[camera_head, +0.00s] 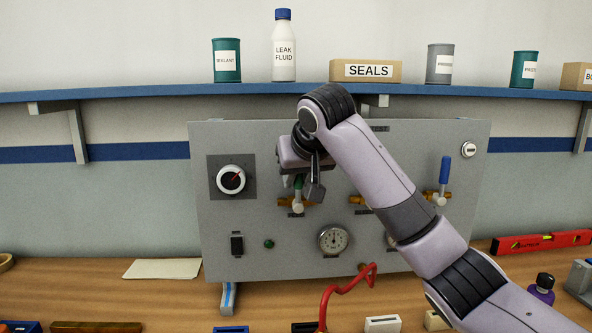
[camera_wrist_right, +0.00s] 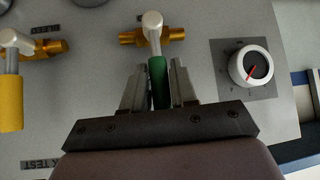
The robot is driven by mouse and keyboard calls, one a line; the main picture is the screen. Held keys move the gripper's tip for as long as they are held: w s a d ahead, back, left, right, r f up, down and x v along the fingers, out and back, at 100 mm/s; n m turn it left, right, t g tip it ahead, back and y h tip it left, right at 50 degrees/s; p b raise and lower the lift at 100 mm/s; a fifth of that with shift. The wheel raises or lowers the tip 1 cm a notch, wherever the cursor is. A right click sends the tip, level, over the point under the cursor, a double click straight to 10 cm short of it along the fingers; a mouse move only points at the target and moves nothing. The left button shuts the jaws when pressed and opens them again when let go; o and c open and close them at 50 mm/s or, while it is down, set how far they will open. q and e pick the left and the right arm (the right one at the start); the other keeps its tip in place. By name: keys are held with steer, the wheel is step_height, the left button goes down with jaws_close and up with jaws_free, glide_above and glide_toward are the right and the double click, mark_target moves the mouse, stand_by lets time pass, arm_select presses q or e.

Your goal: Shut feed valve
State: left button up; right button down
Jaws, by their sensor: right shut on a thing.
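A grey test panel (camera_head: 262,135) stands on the bench with brass valves in a row. The left valve has a green handle (camera_head: 298,183), upright across its horizontal brass body (camera_head: 283,202); its label is too small to read. My right gripper (camera_head: 300,186) is shut on this green handle. The right wrist view, upside down, shows the handle (camera_wrist_right: 158,82) between the fingers (camera_wrist_right: 156,88). A yellow-handled valve (camera_wrist_right: 11,95) shows there too; my arm mostly hides it in the head view. A blue-handled valve (camera_head: 445,171) stands upright at right. My left gripper is not in view.
A dial (camera_head: 231,179) sits left of the green valve, with a switch (camera_head: 237,244) and gauge (camera_head: 334,239) below. A shelf (camera_head: 150,91) with cans and boxes runs above the panel. A red hose (camera_head: 345,290) and small items lie on the bench.

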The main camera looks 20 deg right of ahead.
stand_by(0.3)
steer(key=c, duration=1)
jaws_free()
steer(key=shift+o, duration=0.2)
steer(key=b+v, duration=0.1)
steer(key=v, duration=0.6)
steer(key=shift+r, duration=0.1)
steer(key=shift+s, duration=0.1)
